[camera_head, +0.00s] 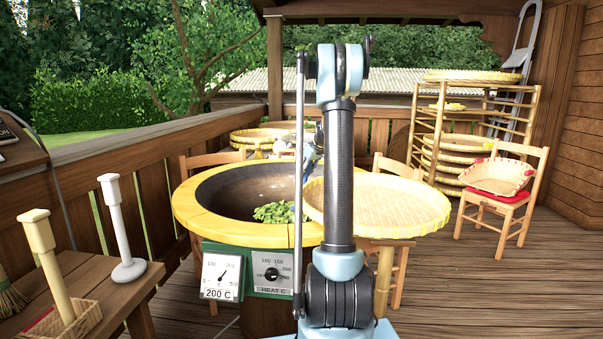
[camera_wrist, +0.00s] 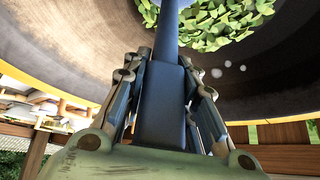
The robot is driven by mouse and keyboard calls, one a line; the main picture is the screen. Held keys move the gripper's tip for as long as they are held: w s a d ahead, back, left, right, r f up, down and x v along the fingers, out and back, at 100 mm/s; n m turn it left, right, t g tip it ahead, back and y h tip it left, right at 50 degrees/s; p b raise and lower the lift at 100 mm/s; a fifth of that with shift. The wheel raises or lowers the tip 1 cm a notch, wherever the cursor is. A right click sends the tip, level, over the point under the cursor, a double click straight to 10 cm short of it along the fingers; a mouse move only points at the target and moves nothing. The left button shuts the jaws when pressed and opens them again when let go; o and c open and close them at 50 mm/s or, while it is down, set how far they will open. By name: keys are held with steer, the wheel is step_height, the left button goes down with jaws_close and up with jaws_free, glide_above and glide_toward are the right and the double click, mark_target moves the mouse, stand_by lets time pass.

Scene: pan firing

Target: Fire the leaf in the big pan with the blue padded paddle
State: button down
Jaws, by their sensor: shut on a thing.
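The big pan (camera_head: 240,190) is a dark bowl with a yellow rim, set in a green-fronted stove. Green leaf (camera_head: 275,212) lies heaped low in it, and the heap also shows at the top of the wrist view (camera_wrist: 232,18). My gripper (camera_wrist: 168,85) is shut on the dark blue handle of the blue padded paddle (camera_wrist: 162,105). The handle runs away from me toward the leaf. The paddle's head is mostly out of the wrist view, so I cannot tell whether it touches the leaf. My arm hides most of the gripper and paddle in the head view.
A woven tray (camera_head: 400,205) stands right of the pan. A side table at left holds a cream paddle (camera_head: 45,250) in a basket and a white paddle (camera_head: 118,225). The dial plate (camera_head: 221,277) reads 200 C. A chair (camera_head: 500,195) and tray rack stand at right.

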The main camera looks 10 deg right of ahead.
steer(key=s+a, duration=0.9)
steer(key=a, duration=0.2)
step_height(320, 180, up, 22)
steer(key=shift+s+d+f, duration=0.15)
steer(key=shift+d, duration=0.1)
stand_by(1.4)
stand_by(1.0)
steer(key=c, duration=2.2)
jaws_free()
steer(key=shift+c, duration=0.2)
jaws_close()
steer(key=w+d+h, duration=0.1)
steer(key=w+d, duration=0.5)
steer(key=w, duration=0.7)
steer(key=shift+w, duration=0.15)
